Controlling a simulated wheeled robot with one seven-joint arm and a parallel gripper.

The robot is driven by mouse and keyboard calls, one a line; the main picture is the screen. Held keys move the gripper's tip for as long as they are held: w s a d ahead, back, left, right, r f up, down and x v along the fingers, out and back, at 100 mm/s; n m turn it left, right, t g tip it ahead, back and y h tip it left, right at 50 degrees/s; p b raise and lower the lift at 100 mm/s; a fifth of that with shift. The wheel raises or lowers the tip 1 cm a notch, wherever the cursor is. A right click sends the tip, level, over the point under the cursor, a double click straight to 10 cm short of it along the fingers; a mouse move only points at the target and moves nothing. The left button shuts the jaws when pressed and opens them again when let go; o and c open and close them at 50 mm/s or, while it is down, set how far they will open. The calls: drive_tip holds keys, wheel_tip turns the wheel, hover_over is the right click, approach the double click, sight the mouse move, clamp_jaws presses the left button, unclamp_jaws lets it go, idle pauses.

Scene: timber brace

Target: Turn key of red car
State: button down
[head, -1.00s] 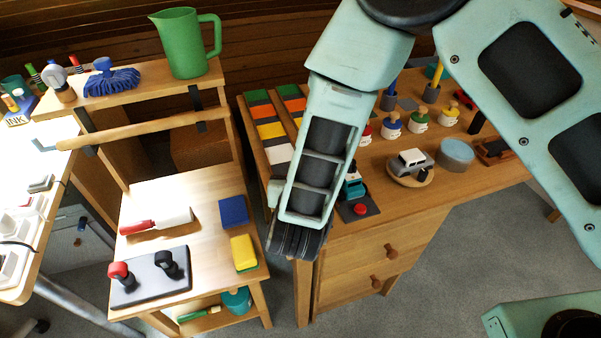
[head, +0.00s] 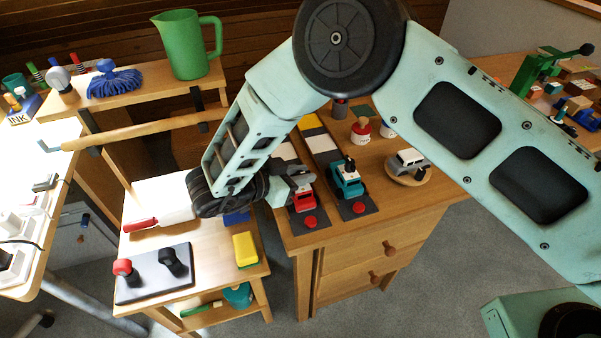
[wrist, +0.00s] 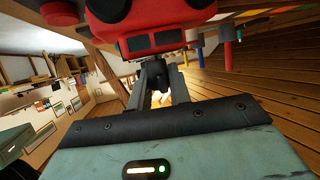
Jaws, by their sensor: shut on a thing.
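The red car (head: 303,201) stands on a dark track strip at the left of the wooden desk's front, behind a red button. It also fills the top of the wrist view (wrist: 155,40). My gripper (head: 299,182) comes at the car from the left and reaches its upper part. In the wrist view my gripper's fingers (wrist: 157,76) are closed on the small dark key (wrist: 156,68) at the car. The key is mostly hidden between the fingers, so its turn angle cannot be told.
A teal car (head: 346,182) with a black key on top stands on the strip just right. A grey toy car on a round wooden plate (head: 408,180) is further right. A yellow sponge (head: 245,250) lies on the low table, left of the desk.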

drive_tip(key=shift+m+g+h, duration=0.7)
drive_tip(key=shift+m+g, duration=0.4)
drive_tip(key=c, duration=1.3)
unclamp_jaws()
drive_tip(key=shift+a, duration=0.1)
drive_tip(key=b+v, duration=0.1)
drive_tip(key=v, duration=1.6)
drive_tip(key=shift+b, duration=0.35)
drive_tip(key=shift+a+r, duration=0.1)
drive_tip(key=shift+r, duration=0.1)
